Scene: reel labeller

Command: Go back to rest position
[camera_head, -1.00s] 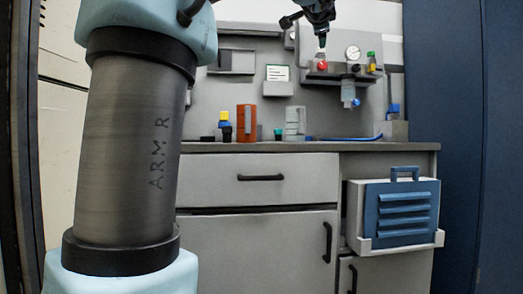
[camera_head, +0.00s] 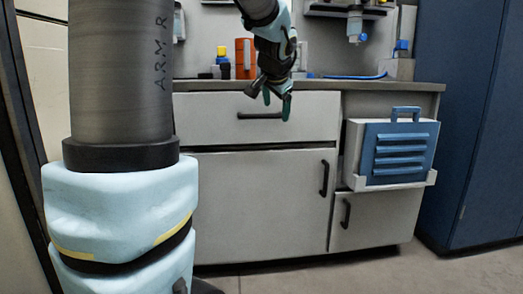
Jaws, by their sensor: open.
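My gripper (camera_head: 270,102) hangs in front of the counter's drawer, fingers pointing down. Its jaws are open and nothing shows between them. Behind it are the counter (camera_head: 400,86) and a drawer with a black handle (camera_head: 259,115). My large arm link, marked "ARM R", fills the left of the view.
A blue louvred box (camera_head: 400,152) sits on a bracket at the right. A tall blue cabinet (camera_head: 475,130) closes the right side. Floor (camera_head: 350,265) shows below the cupboards.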

